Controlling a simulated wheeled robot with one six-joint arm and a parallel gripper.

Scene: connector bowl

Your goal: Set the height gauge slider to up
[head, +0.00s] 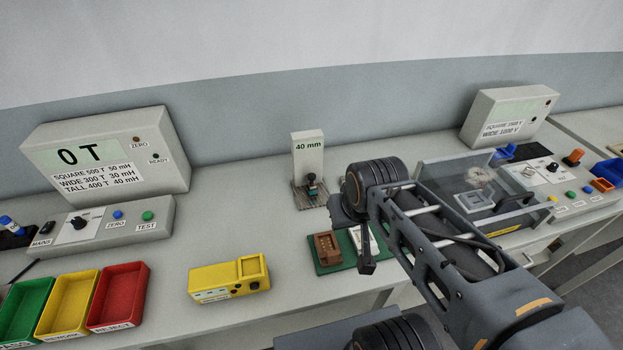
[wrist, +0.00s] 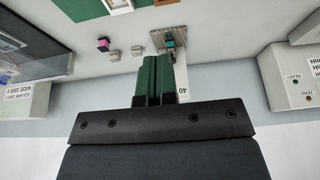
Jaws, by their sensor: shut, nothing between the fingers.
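The height gauge (head: 308,158) is a white upright column marked "40 mm", standing on a ribbed base (head: 308,202) behind the middle of the bench. Its dark teal slider (head: 312,181) sits low on the column, just above the base. In the wrist view the slider (wrist: 169,44) shows over the ribbed base (wrist: 158,36), with part of the column (wrist: 183,84) beside my fingers. My gripper (head: 367,268) is shut and empty, pointing down to the right of and nearer than the gauge. In the wrist view its green fingertips (wrist: 152,58) appear beside the slider, apparently apart from it.
A green board (head: 330,268) with a brown block (head: 327,247) lies under my gripper. A yellow device (head: 228,279) and colored bins (head: 118,298) are to the left. A clear-lidded box (head: 478,190) stands right, partly behind my arm.

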